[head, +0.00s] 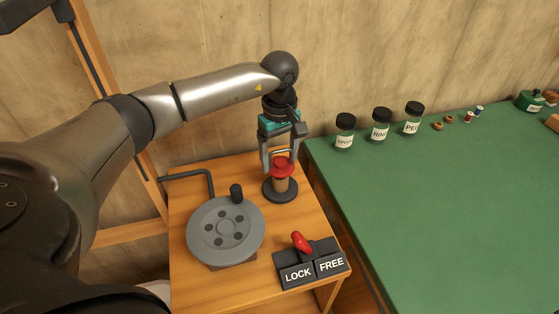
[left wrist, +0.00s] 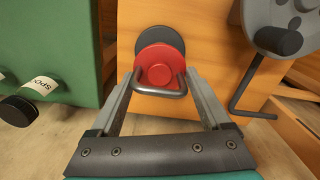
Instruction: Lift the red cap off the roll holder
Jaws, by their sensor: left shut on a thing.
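The red cap (head: 283,166) sits at the top of the roll holder (head: 280,190), a brown roll on a dark round base on the small wooden table. My left gripper (head: 282,155) is above it, pointing down, and is shut on the cap's metal handle. In the left wrist view the handle (left wrist: 160,92) lies between the fingertips, with the red cap (left wrist: 160,68) behind it. The dark base (left wrist: 160,38) shows past the cap. The cap looks close above the roll; I cannot tell whether they touch. My right gripper is not in view.
A grey crank wheel (head: 225,230) with a black knob stands left of the holder. A LOCK/FREE switch box (head: 311,264) with a red lever is in front. Labelled jars (head: 345,133) stand on the green bench (head: 440,190) to the right.

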